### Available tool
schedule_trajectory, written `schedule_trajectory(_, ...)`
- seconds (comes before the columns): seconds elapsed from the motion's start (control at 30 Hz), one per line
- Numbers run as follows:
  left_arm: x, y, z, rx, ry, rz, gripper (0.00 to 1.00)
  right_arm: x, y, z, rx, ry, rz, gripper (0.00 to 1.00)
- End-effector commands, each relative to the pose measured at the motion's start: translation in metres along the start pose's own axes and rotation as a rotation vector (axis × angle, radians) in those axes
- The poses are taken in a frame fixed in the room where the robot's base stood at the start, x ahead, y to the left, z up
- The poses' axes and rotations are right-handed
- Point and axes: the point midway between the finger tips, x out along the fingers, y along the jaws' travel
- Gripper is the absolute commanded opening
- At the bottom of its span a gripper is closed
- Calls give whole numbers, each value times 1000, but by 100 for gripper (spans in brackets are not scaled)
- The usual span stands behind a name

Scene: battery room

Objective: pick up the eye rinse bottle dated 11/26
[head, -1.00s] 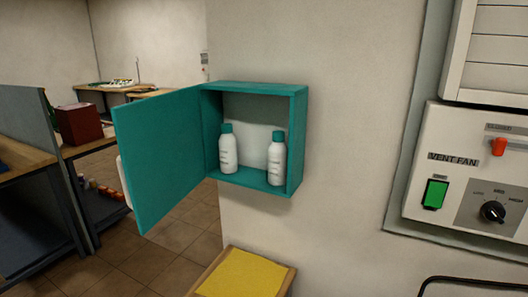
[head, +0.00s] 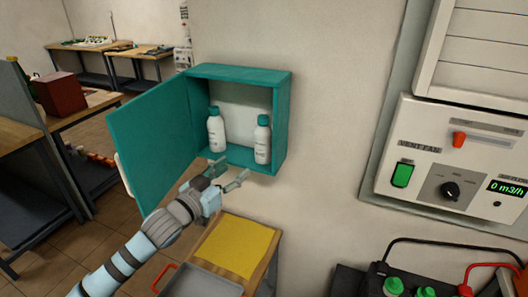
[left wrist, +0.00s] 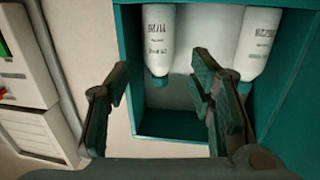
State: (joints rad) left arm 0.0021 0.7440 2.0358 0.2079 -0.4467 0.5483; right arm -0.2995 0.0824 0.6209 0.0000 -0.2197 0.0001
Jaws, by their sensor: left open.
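Two white bottles with teal caps stand upright in an open teal wall cabinet (head: 240,70). The right bottle (head: 262,145) appears in the upside-down left wrist view as the left one (left wrist: 158,35); its label seems to read 11/26. The left bottle (head: 215,133) is the right one in the wrist view (left wrist: 258,40); its date is hard to read. My left gripper (head: 235,169) is open and empty, just in front of and below the cabinet's lower edge. In the wrist view its fingers (left wrist: 161,63) spread either side of the 11/26 bottle, apart from it. My right gripper is out of view.
The cabinet door (head: 155,140) stands open to the left, beside my left arm. A yellow-topped stand (head: 235,247) is below. A vent fan panel (head: 425,185) is on the wall at right. Cables and green-capped items (head: 393,287) are at lower right.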

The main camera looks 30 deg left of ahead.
Motion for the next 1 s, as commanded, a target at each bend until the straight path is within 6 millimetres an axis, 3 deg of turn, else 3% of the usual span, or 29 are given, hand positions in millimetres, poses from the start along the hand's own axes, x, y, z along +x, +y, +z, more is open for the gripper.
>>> schedule_trajectory(0.1,14,-3,-18,-9,46,11,49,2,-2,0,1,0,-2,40)
schedule_trajectory(0.4,83,0,-19,-11,43,14,49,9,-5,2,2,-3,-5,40)
schedule_trajectory(0.57,101,0,-22,-8,42,16,49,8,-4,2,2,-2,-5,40)
schedule_trajectory(0.8,143,-1,-27,-7,40,16,49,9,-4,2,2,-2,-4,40)
schedule_trajectory(1.0,147,-1,-27,-3,39,15,49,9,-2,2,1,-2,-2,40)
